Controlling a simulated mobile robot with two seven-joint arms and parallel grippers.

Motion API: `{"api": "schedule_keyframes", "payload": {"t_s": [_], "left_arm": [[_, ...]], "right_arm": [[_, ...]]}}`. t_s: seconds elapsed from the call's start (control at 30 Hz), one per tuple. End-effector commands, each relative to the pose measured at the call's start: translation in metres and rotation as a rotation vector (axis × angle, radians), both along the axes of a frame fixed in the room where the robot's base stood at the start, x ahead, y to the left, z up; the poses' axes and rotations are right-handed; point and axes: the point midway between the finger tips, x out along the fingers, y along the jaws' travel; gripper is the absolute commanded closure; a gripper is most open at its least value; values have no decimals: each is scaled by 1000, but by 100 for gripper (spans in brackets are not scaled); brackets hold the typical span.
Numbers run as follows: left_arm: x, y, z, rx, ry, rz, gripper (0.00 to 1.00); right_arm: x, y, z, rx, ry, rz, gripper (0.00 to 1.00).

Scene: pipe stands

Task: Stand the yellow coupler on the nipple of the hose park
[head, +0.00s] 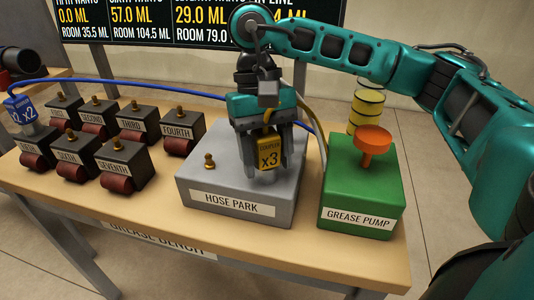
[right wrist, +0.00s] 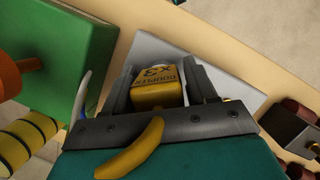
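The yellow coupler (head: 269,154), marked x3, is between the fingers of my right gripper (head: 267,165), which looks shut on it. In the right wrist view the coupler (right wrist: 157,85) sits between both fingers (right wrist: 160,88). The coupler is upright at the back right of the grey hose park (head: 232,209). Whether its lower end touches the top or covers a nipple is hidden. A brass nipple (head: 209,161) stands bare on the hose park, left of the gripper. My left gripper is not in view.
The green grease pump (head: 361,190) with its orange knob (head: 374,141) stands close on the right. A yellow banded drum (head: 367,106) is behind it. Several labelled blocks (head: 130,165) stand left. A blue coupler (head: 20,113) with a blue hose (head: 120,83) is far left.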

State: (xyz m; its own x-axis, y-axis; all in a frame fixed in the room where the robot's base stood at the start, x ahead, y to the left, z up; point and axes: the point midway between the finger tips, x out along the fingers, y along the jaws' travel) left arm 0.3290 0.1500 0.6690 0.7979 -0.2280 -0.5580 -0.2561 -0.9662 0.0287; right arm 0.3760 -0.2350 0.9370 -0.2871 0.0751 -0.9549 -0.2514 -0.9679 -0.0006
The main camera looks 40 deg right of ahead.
Motion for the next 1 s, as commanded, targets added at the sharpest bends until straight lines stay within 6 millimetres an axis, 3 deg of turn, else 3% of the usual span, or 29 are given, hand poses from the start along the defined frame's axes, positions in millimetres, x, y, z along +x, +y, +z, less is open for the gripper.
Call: {"api": "schedule_keyframes", "payload": {"t_s": [0.17, 0.53, 0.77, 1.0], "left_arm": [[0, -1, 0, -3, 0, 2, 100], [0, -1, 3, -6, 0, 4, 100], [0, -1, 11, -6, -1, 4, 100], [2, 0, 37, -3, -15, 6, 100]], "right_arm": [[0, 0, 0, 0, 0, 0, 26], [3, 0, 9, 0, -2, 0, 26], [16, -3, 54, 2, -5, -1, 26], [30, -7, 103, -1, -3, -1, 26]]}}
